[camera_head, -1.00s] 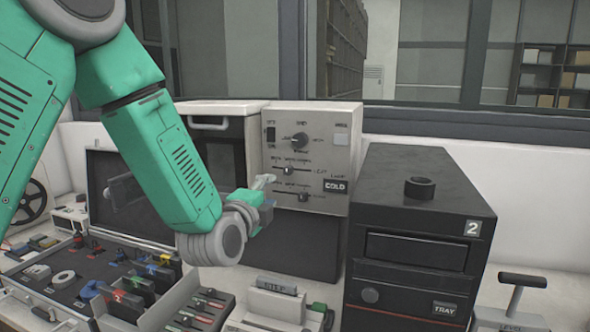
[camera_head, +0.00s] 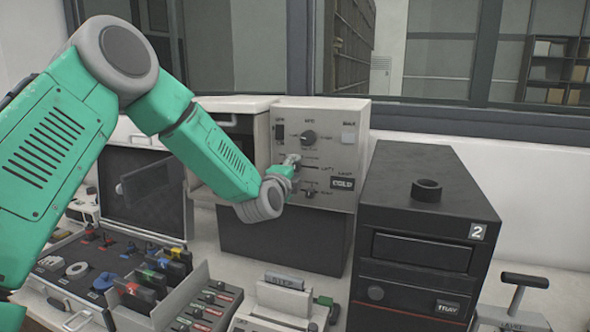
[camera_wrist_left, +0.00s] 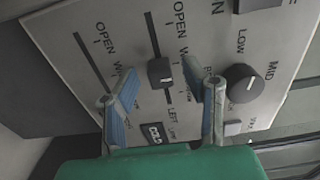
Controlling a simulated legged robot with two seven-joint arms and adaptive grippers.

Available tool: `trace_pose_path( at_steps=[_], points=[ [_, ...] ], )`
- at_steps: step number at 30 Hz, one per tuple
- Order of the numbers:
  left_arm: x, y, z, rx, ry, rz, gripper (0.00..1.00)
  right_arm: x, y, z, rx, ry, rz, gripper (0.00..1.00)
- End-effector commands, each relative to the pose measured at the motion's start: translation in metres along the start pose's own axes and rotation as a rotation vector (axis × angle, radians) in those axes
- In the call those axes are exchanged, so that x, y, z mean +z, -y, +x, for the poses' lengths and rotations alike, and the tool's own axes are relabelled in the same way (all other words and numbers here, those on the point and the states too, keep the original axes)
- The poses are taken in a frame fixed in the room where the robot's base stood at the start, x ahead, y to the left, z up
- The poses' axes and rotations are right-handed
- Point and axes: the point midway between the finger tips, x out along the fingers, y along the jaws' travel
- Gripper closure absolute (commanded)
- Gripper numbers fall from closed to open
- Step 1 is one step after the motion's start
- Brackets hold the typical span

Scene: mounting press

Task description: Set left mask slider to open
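The grey control panel (camera_head: 348,115) stands behind the bench. It carries a dial (camera_head: 308,138) and two slider slots. In the left wrist view, the slider slot marked LEFT (camera_wrist_left: 153,38) has a dark square knob (camera_wrist_left: 160,73), partway along and away from its OPEN label (camera_wrist_left: 180,20). My left gripper (camera_head: 288,162) is at the panel, over the upper slot's left part. In the wrist view its two blue-grey fingers (camera_wrist_left: 163,78) are apart, one on each side of the knob; contact cannot be told. The head view hides this knob. My right gripper is not in view.
The lower slider knob (camera_head: 310,194) sits just below my gripper. A black machine marked 2 (camera_head: 400,200) stands to the right. An open case of parts (camera_head: 75,285) and a grey rack (camera_head: 200,310) lie at the front left. The "COLD" sign (camera_head: 342,184) is on the panel.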

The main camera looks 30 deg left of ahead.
Motion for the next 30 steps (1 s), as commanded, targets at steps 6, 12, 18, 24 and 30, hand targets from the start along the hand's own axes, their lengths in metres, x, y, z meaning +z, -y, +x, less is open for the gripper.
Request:
trace_pose_path(
  at_steps=[6,12,18,24,30],
  points=[
    [0.001,-0.001,0.001,0.001,0.0,-0.001,0.6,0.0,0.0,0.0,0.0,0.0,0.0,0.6],
    [0.001,-0.001,0.0,0.002,0.0,-0.001,1.0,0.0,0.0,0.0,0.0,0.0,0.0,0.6],
    [0.007,-0.003,0.001,0.004,0.0,0.002,1.0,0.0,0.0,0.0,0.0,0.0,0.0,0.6],
    [0.034,-0.005,0.0,0.008,-0.002,0.004,1.0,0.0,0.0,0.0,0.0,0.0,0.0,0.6],
    [0.046,-0.005,0.0,0.01,0.001,0.0,1.0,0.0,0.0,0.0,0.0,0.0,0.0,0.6]
  ],
)
